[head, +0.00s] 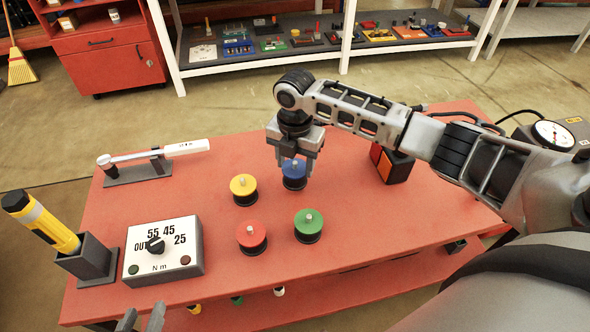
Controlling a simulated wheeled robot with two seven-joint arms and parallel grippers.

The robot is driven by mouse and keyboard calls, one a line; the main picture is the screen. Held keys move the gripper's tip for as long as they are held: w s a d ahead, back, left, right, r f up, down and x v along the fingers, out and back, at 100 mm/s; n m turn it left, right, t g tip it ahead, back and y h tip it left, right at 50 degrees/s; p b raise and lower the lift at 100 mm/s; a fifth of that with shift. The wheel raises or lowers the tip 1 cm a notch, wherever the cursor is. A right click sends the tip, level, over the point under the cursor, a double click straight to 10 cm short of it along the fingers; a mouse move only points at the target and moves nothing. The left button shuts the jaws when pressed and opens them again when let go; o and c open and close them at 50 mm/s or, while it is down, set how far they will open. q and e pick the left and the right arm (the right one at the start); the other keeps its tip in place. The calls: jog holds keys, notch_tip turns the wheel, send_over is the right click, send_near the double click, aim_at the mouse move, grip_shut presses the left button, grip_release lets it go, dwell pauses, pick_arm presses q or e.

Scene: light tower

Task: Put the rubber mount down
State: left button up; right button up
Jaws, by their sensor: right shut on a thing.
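My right gripper (293,160) points straight down and is shut on the blue rubber mount (294,182), which has a blue top and a black base. The mount is upright at or just above the red table (370,235); I cannot tell if its base touches. The gripper hides part of its top. Similar mounts stand near it: a yellow one (243,189) to the left, a red one (251,236) at front left and a green one (308,225) in front. My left gripper (141,320) shows only its fingertips at the bottom edge, apart and empty.
A torque dial box (163,249), a yellow flashlight in a holder (45,225) and a torque wrench on a stand (150,160) occupy the table's left side. A black and orange box (391,163) stands behind right. The table's right front is clear.

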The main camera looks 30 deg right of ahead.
notch_tip(320, 180, down, 2)
jog(key=shift+a+f, duration=0.1)
jog(key=shift+f, duration=0.15)
jog(key=shift+f, duration=0.1)
jog(key=o, duration=1.1)
